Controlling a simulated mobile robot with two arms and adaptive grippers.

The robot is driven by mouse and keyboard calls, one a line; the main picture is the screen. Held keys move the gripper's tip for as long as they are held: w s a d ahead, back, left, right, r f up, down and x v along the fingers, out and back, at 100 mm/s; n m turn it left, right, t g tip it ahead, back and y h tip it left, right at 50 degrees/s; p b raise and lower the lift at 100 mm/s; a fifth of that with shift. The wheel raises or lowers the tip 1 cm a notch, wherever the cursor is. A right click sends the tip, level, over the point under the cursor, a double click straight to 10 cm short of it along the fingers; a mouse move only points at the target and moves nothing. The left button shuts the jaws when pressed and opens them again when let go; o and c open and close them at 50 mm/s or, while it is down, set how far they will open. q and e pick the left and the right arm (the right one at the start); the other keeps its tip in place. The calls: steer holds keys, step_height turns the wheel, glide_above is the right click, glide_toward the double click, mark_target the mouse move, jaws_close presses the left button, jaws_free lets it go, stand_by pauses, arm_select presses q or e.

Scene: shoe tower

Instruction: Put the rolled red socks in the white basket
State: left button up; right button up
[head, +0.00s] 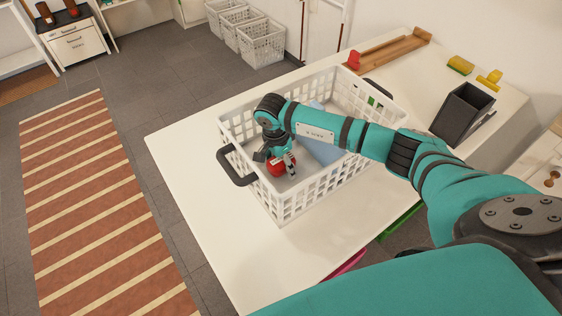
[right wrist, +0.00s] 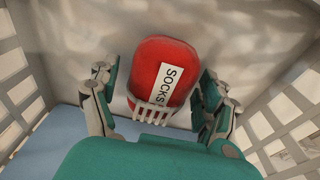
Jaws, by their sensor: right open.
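The white basket (head: 295,208) stands on the white table, with dark handles at its ends. The rolled red socks (head: 278,168) are inside it, near its left end. In the right wrist view the socks (right wrist: 165,75) carry a white label reading "SOCKS". My right gripper (head: 279,161) reaches down into the basket at the socks. In the right wrist view its open fingers (right wrist: 158,105) stand on either side of the socks, with visible space beside them. I cannot tell whether the socks rest on the basket floor. My left gripper is not in view.
A light blue cloth (head: 322,150) lies in the basket. The table (head: 188,170) is clear on the left. A dark bin (head: 462,110), yellow items (head: 489,80) and a wooden rack (head: 395,48) stand at the back right. More white baskets (head: 262,45) are on the floor.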

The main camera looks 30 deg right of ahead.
mark_target(277, 161)
steer(key=shift+w+a+r, duration=0.1)
steer(key=shift+r, duration=0.4)
step_height(277, 161, up, 11)
steer(key=a+b, duration=0.1)
steer(key=b, duration=0.1)
steer(key=shift+s+a+b, duration=0.15)
steer(key=shift+s+b, duration=0.05)
steer(key=shift+b, duration=0.1)
